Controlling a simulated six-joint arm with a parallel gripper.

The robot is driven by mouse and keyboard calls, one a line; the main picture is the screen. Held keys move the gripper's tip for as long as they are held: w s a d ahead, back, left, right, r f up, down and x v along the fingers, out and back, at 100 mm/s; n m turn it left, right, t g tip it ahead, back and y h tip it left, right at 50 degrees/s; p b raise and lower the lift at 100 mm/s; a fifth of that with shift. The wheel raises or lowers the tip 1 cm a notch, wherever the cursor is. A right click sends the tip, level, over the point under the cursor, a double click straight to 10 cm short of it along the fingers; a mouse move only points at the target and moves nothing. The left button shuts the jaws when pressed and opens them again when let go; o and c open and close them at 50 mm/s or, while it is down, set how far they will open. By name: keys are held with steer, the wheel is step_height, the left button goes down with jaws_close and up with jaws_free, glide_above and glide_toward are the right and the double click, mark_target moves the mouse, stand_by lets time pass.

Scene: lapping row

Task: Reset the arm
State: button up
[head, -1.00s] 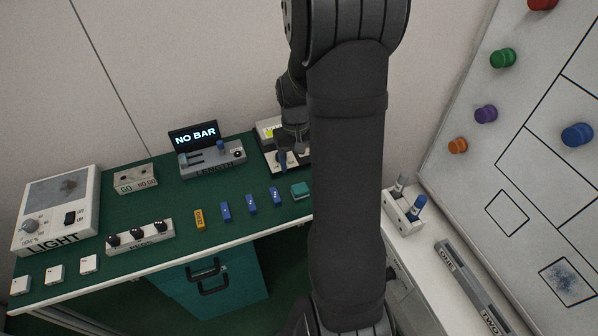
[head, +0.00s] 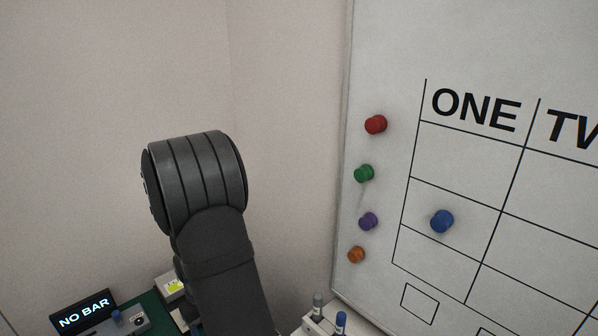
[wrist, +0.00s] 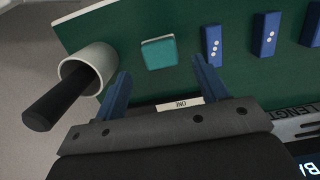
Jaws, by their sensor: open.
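My gripper (wrist: 162,68) shows in the wrist view with its two blue fingers spread apart and nothing between them. It is over the green bench top (wrist: 190,85), with a teal block (wrist: 159,52) just beyond the fingertips. I cannot tell how high it is above the bench. In the head view only my dark arm shows, at the lower middle, and the gripper is out of sight.
Blue bars with white dots (wrist: 213,46) lie right of the teal block. A white cup (wrist: 93,62) with a black rod stands to its left.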

steer(key=f, duration=0.5)
steer(key=shift+s+d, duration=0.25)
steer(key=shift+r, duration=1.85)
steer(key=shift+f, duration=0.15)
